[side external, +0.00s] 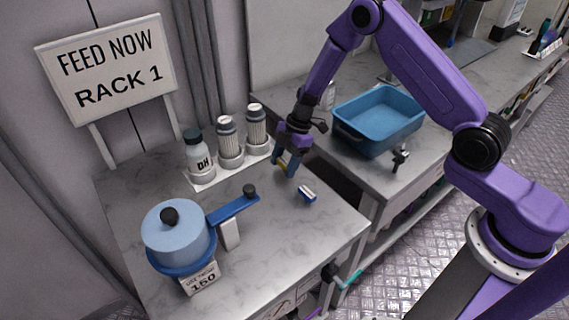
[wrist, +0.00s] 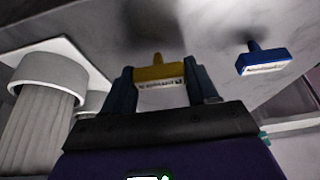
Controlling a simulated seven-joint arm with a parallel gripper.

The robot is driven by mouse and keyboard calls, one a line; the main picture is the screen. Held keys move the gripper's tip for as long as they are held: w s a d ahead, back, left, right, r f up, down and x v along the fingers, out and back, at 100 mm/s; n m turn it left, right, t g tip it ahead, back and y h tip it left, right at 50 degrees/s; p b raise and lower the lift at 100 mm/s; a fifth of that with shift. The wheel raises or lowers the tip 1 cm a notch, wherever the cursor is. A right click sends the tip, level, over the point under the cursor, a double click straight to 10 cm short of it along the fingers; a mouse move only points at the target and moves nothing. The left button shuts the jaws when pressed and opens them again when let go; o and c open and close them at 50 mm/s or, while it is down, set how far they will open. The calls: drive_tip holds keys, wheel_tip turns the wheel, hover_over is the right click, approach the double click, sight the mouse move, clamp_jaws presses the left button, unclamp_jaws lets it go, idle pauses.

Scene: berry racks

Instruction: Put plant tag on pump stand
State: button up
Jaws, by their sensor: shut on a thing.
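My gripper (side external: 285,167) is low over the marble counter, right of the bottle holder. In the wrist view its two fingers (wrist: 162,92) are shut on a small yellow plant tag (wrist: 157,73) with a white printed face. Only a little yellow shows between the fingers in the side view. A similar blue tag (side external: 307,194) lies on the counter to the right of my gripper; it also shows in the wrist view (wrist: 263,61). The blue lidded pot (side external: 178,235), with a side lever and a "150" label, stands front left. No part is labelled as the pump stand.
A white holder (side external: 203,183) carries a "pH"-like bottle (side external: 198,157) and two ribbed cylinders (side external: 230,140). A "FEED NOW RACK 1" sign (side external: 108,70) stands behind. A blue tray (side external: 378,118) is on the neighbouring counter. Counter between pot and blue tag is mostly clear.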

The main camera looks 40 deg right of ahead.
drive_tip(key=shift+f, duration=0.35)
drive_tip(key=shift+f, duration=0.1)
drive_tip(key=o, duration=1)
drive_tip(key=v, duration=1.2)
